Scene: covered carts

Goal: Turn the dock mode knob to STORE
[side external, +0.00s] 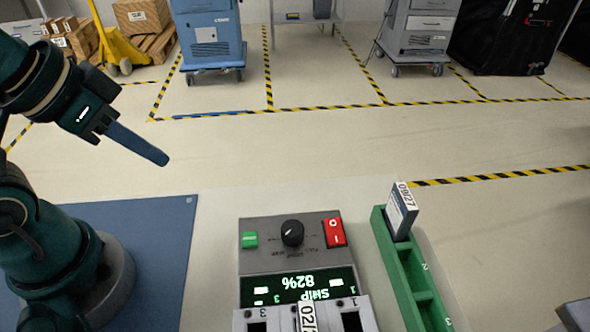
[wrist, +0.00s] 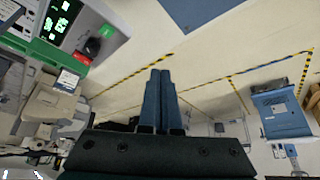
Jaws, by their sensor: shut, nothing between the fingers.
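The dock (side external: 265,262) is a grey box at the lower middle of the side view. Its black round mode knob (side external: 292,232) sits on the top panel between a green button (side external: 250,240) and a red rocker switch (side external: 335,232). The lit display (side external: 298,287), upside down here, reads SHIP and 82%. The small print around the knob is too small to read. My gripper (side external: 165,160) is in the air to the upper left of the dock, well away from the knob. In the wrist view its blue fingers (wrist: 160,72) lie together, empty. The dock is at the upper left there.
A green rack (side external: 385,240) stands right of the dock, with a grey labelled module (side external: 401,212) upright in its far slot. A blue mat (side external: 165,235) lies left of the dock. Carts (side external: 208,40) and a yellow pallet jack (side external: 118,50) stand at the back. Floor between is clear.

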